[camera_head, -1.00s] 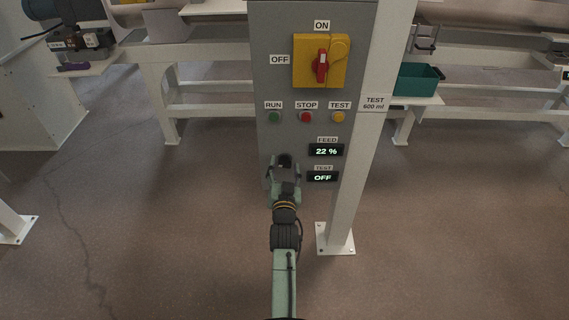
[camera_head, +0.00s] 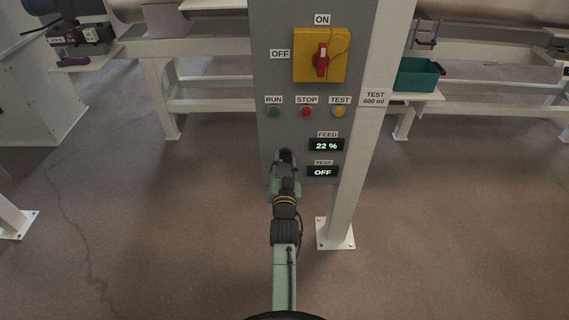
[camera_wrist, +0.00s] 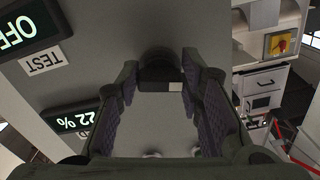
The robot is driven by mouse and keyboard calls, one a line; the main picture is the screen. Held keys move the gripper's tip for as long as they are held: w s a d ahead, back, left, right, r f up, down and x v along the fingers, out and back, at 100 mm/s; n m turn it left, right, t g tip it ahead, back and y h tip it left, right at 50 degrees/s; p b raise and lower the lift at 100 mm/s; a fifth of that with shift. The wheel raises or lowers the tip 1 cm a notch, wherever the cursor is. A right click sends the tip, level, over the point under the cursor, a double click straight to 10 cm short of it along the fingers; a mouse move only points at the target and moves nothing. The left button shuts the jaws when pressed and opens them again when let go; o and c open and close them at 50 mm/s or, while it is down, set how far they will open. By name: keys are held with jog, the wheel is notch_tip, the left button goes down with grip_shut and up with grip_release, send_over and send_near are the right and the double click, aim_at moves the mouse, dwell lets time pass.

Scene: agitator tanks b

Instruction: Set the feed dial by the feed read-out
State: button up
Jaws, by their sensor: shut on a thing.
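The grey control panel (camera_head: 290,130) stands ahead. Its feed read-out (camera_head: 326,145) shows 22 %; it is also at the left of the wrist view (camera_wrist: 75,118). My gripper (camera_head: 285,157) is at the panel's lower left, left of the read-out. In the wrist view its two padded fingers (camera_wrist: 160,75) are on either side of a dark round dial (camera_wrist: 160,65) with a pale mark, and are shut on it.
The test read-out (camera_head: 322,172) below shows OFF. Above are green RUN (camera_head: 274,112), red STOP (camera_head: 307,112) and yellow TEST (camera_head: 340,112) buttons and a red switch (camera_head: 320,60) on a yellow plate. A white post (camera_head: 352,170) stands close on the right. The floor around is clear.

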jog(key=shift+n, duration=0.3)
jog(key=n, duration=0.3)
jog(key=n+b, duration=0.1)
jog(key=n, duration=0.5)
jog(key=shift+d+r+n, duration=0.15)
jog(key=shift+d+n, duration=0.1)
jog(key=shift+n, duration=0.15)
dwell(0.4)
jog(key=o, duration=1.2)
jog(key=shift+c, duration=0.2)
jog(key=s, duration=0.7)
jog(key=shift+s, duration=0.25)
